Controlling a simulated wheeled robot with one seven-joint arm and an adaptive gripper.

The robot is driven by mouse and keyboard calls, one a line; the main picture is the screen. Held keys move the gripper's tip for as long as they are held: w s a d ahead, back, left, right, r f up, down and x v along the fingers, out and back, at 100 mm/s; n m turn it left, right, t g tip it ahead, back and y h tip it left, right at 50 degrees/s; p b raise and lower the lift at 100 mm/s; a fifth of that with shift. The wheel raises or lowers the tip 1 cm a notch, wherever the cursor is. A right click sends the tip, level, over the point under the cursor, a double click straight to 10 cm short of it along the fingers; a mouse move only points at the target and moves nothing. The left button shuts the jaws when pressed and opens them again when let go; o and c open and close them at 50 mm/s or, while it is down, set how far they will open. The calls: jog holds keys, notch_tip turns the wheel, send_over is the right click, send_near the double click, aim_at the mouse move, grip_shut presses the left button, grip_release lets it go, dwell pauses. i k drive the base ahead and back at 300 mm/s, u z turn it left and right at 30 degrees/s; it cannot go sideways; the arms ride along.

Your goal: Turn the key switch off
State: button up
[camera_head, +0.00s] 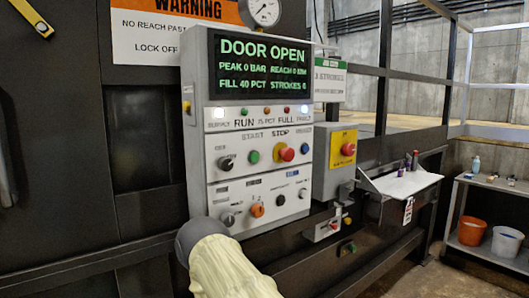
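The grey control panel (196,95) stands on the dark machine, its display reading "DOOR OPEN". Its upper row has a black switch (226,163), a green button (253,157), a red mushroom button (286,154) and a blue button (304,149). Its lower row has a black switch (228,219), an orange knob (258,210) and small dark controls (281,200). Which one is the key switch, and its position, I cannot tell; the labels are too small. My arm, grey and cream, shows at the bottom, below the panel's lower left corner. My gripper's fingers are not visible.
A grey box with a yellow plate and red button (348,149) stands right of the panel. A sloped shelf (400,184) holds small bottles. A shelving unit (490,183) at right holds an orange bucket (471,231) and a white one (506,242). Railings run behind.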

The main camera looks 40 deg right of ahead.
aim_at(226, 164)
jog(key=z, duration=1.9)
jog(key=k, duration=0.95)
jog(key=u, duration=1.25)
